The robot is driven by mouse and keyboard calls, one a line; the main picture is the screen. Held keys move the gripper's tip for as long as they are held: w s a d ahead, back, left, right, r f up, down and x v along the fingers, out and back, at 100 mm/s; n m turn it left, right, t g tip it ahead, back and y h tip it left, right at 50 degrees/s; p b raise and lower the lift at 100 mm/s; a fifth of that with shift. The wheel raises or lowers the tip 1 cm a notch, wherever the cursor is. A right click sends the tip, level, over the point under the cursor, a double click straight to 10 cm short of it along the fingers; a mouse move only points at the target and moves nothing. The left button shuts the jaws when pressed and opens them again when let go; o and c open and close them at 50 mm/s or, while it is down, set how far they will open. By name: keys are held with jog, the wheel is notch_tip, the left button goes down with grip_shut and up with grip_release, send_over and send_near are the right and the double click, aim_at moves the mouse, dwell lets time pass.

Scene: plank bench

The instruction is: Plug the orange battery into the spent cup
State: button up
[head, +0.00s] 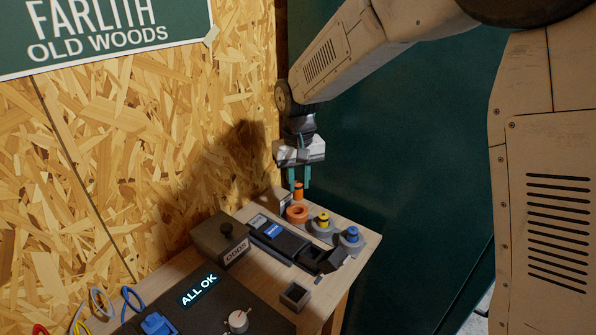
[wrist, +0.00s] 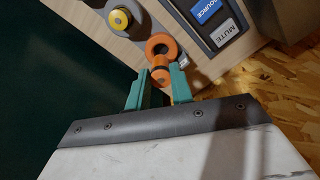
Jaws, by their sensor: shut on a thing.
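My gripper (head: 299,184) is above the far end of the bench, its teal fingers pointing down. It is shut on the orange battery (head: 298,191), which also shows between the fingertips with a dark band in the wrist view (wrist: 160,77). An empty orange ring-shaped cup (head: 297,213) stands just in front of the battery. In the wrist view the battery overlaps the near rim of this orange cup (wrist: 152,43). I cannot tell the gap in height.
A yellow battery (head: 323,218) and a blue battery (head: 352,234) stand in grey cups beside the orange cup. The chipboard wall (head: 150,170) is close behind.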

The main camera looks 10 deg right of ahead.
aim_at(298, 199)
jog(key=shift+f, duration=1.35)
jog(key=shift+f, duration=1.65)
jog(key=o, duration=1)
jog(key=shift+o, duration=0.2)
jog(key=shift+r, duration=0.15)
notch_tip(298, 199, up, 8)
jog(key=shift+f, duration=0.2)
